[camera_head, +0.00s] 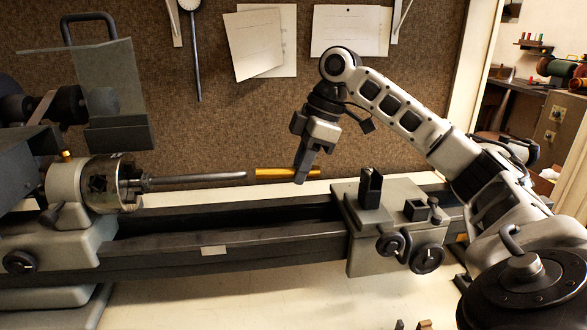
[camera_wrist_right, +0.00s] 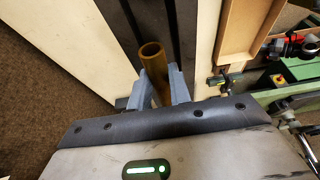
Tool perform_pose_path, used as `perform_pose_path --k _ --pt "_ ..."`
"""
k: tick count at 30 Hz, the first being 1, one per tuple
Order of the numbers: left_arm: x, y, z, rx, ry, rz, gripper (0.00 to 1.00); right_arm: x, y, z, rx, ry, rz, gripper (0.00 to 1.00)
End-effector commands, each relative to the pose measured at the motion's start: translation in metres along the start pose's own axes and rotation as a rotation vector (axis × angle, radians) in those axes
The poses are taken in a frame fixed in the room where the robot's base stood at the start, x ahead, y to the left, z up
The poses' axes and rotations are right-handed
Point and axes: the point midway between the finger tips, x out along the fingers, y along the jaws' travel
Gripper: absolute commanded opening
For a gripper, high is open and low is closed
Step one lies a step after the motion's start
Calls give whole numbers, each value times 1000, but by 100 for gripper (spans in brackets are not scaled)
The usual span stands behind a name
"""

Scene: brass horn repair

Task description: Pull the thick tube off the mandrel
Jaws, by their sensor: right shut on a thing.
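The thick tube (camera_head: 275,172) is a brass-coloured pipe held level in the head view. Its left end lies just to the right of the tip of the grey mandrel (camera_head: 200,178), with a small gap in the picture. The mandrel sticks out to the right from the lathe chuck (camera_head: 103,183). My right gripper (camera_head: 302,176) is shut on the tube near its right end. In the right wrist view the open end of the tube (camera_wrist_right: 151,52) shows between the fingers (camera_wrist_right: 160,88). My left gripper is not in view.
The lathe bed (camera_head: 230,242) runs below the tube. A carriage with a tool post (camera_head: 371,188) and handwheels stands to the right, below my right arm. A pinboard with papers (camera_head: 253,45) is behind.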

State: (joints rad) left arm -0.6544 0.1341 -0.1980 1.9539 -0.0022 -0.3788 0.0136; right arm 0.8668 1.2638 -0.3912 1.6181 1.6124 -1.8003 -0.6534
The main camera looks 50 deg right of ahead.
Motion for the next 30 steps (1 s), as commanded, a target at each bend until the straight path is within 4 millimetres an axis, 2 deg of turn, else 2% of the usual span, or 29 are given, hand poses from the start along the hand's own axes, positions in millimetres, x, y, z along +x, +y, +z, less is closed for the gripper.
perform_pose_path --k 14,30 --pt "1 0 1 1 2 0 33 -3 -1 4 -1 1 1 0" --pt "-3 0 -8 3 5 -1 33 -31 -29 -6 -2 0 2 0"
